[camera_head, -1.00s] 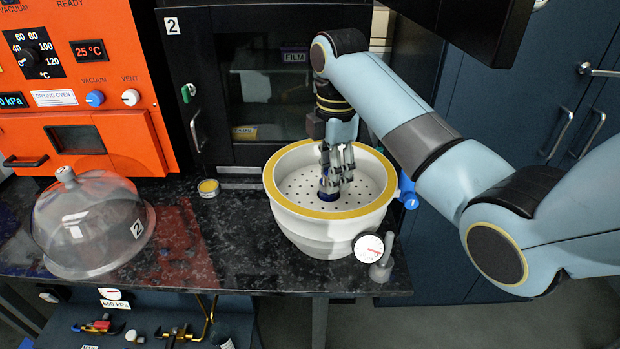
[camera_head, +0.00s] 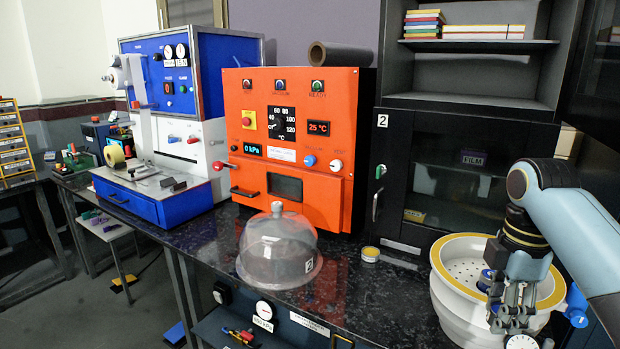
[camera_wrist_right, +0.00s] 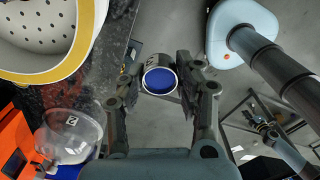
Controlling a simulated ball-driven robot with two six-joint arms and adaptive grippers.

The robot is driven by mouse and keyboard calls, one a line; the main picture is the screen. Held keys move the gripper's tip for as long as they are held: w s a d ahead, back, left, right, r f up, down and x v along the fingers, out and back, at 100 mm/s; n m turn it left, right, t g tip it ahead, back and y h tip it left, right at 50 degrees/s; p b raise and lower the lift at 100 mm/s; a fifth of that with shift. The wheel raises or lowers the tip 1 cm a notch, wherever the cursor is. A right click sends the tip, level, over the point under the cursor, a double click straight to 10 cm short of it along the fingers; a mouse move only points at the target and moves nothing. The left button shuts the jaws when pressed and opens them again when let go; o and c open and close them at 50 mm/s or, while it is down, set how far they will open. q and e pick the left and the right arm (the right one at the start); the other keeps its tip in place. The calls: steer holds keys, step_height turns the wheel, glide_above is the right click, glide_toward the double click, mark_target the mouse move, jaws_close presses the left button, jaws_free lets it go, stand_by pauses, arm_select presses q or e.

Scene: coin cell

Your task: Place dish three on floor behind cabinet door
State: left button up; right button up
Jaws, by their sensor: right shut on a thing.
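My right gripper (camera_wrist_right: 158,85) is shut on a small round dish (camera_wrist_right: 160,78) with a blue face and a white side bearing a dark mark. In the right wrist view the dish sits between the fingertips, outside the bowl, with grey floor beyond. In the head view the right gripper (camera_head: 512,305) is in front of the white bowl, fingers down; blue (camera_head: 488,279) shows beside the fingers. A black cabinet door (camera_head: 437,190) with a dark window is behind the counter. What looks like my left gripper (camera_wrist_right: 264,128) is small at the right of the wrist view; its jaws are unclear.
The white perforated bowl (camera_head: 445,302) with a yellow rim stands on the dark counter (camera_head: 385,308). A clear dome (camera_head: 277,250) and a small yellow-topped tin (camera_head: 370,254) are to its left. The orange oven (camera_head: 330,205) stands behind the dome. Open floor shows in the wrist view.

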steer(key=shift+f+b, duration=0.35)
steer(key=shift+f, duration=0.25)
step_height(320, 180, down, 16)
steer(key=b, duration=1.4)
steer(key=shift+w+d+b, duration=0.15)
steer(key=shift+b, duration=0.15)
steer(key=shift+r, duration=0.1)
